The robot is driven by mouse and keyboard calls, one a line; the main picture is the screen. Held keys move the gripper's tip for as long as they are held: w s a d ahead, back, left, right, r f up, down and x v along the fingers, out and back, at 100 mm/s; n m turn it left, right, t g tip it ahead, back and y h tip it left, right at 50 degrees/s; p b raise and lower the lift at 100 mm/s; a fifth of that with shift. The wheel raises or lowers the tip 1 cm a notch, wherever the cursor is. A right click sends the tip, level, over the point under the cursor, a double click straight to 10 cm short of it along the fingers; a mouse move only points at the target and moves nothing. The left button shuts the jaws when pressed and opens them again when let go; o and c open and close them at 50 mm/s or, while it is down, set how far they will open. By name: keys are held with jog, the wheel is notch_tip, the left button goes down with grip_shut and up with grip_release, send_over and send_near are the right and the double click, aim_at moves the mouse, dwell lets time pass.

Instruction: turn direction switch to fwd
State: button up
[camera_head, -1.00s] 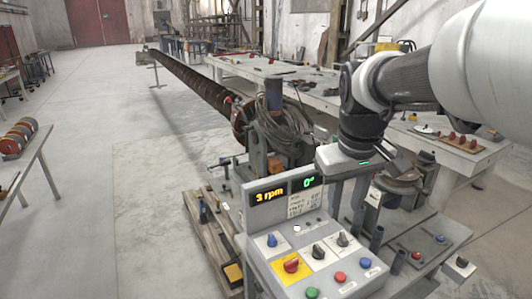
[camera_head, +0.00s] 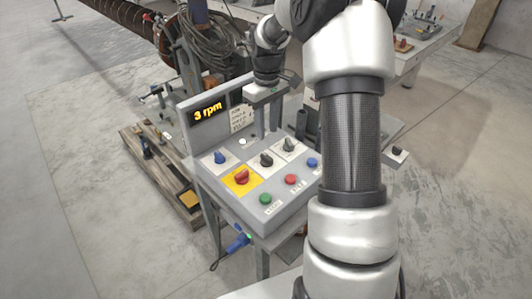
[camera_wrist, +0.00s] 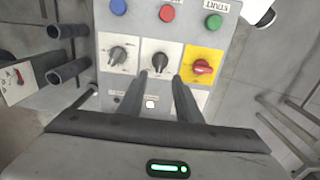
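The grey control panel (camera_head: 215,200) carries several rotary switches. Two have black knobs on white plates: one (camera_head: 266,159) in the middle, also in the wrist view (camera_wrist: 160,60), and one (camera_head: 288,144) beside it, at left in the wrist view (camera_wrist: 117,54). Their labels are too small to read, so I cannot tell which is the direction switch. My gripper (camera_head: 266,130) points down above the panel. In the wrist view its two fingers (camera_wrist: 163,80) are apart with nothing between them, their tips just short of the middle black knob. Contact with it is not visible.
A red knob (camera_head: 241,177) on a yellow plate and a blue knob (camera_head: 219,157) are close by. Green (camera_head: 265,199), red (camera_head: 291,180) and blue (camera_head: 312,162) buttons line the front. The display (camera_head: 208,112) reads 3 rpm. Upright tubes (camera_wrist: 68,72) stand beside the panel.

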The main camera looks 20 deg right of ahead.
aim_at(267, 156)
notch_tip(267, 156, down, 11)
jog(key=shift+r, duration=0.15)
grip_shut()
